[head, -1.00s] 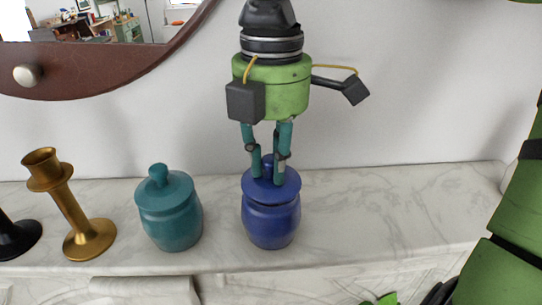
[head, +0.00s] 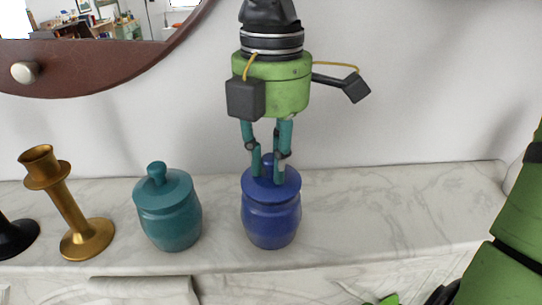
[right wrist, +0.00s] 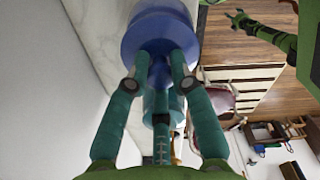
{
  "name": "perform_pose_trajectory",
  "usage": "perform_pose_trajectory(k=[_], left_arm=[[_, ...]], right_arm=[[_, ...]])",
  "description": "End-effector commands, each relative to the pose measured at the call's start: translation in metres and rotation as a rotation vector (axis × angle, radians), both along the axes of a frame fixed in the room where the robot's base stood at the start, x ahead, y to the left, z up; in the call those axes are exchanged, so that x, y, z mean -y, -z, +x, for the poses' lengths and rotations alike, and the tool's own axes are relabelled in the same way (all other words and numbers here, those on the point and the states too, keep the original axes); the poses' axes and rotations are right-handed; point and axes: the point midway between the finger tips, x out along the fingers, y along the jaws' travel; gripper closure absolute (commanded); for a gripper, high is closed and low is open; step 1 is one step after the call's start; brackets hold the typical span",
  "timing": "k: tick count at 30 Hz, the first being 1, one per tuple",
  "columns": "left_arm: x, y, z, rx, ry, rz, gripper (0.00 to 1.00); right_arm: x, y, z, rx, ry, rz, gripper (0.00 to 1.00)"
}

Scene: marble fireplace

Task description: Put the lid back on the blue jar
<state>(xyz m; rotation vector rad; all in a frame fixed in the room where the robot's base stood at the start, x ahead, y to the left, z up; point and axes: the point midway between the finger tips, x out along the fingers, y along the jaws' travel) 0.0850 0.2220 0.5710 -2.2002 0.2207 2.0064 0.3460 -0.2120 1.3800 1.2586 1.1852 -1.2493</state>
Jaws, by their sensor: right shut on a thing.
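The blue jar (head: 271,222) stands upright on the white marble mantel in the head view. Its blue lid (head: 288,187) lies over the jar's mouth, level, with no gap showing between them. My right gripper (head: 268,176) points straight down from above and is shut on the lid's knob (head: 269,159). The right wrist view shows the lid (right wrist: 150,38) with both teal fingers (right wrist: 157,62) at its knob, which they partly hide. What looks like my left gripper (right wrist: 238,18) is small at the top of the right wrist view; its finger opening is unclear.
A lidded teal jar (head: 168,215) stands left of the blue jar, clear of it. A gold candlestick (head: 72,215) and a black base (head: 14,238) are farther left. The marble mantel (head: 400,210) is bare to the right. A round-framed mirror (head: 120,70) hangs above.

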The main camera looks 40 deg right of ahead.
Motion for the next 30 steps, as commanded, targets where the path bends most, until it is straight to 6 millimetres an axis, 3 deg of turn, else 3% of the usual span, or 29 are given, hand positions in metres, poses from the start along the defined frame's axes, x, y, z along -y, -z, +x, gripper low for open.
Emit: perform_pose_trajectory(k=[12,13,15,22,23,24,25,30], left_arm=[[-0.0001,0.0011,0.0,0.0,0.0,0.0,0.29],[-0.0001,0.0011,0.0,0.0,0.001,0.0,0.29],[-0.0001,0.0011,0.0,0.0,0.001,0.0,0.29],[-0.0002,0.0011,0.0,0.0,0.001,0.0,0.29],[-0.0002,0.0011,0.0,0.0,0.001,0.0,0.29],[-0.0002,0.0011,0.0,0.0,0.001,0.0,0.29],[-0.0002,0.0011,0.0,0.0,0.001,0.0,0.29],[-0.0002,0.0011,0.0,0.0,0.001,0.0,0.29]], right_arm=[[-0.0002,0.0,-0.0001,0.0,-0.001,0.0,1.0],[-0.0002,0.0,-0.0001,0.0,-0.001,0.0,0.73],[-0.0002,0.0,-0.0001,0.0,-0.001,0.0,0.49],[-0.0002,0.0001,-0.0001,-0.001,-0.001,0.0,0.49],[-0.0001,0.0003,-0.0002,-0.001,-0.001,0.0,0.45],[-0.0001,0.0003,-0.0002,-0.001,-0.001,0.0,0.33],[-0.0001,0.0003,-0.0002,-0.001,-0.001,0.0,0.27],[-0.0001,0.0003,-0.0002,-0.001,-0.001,0.0,0.26]])
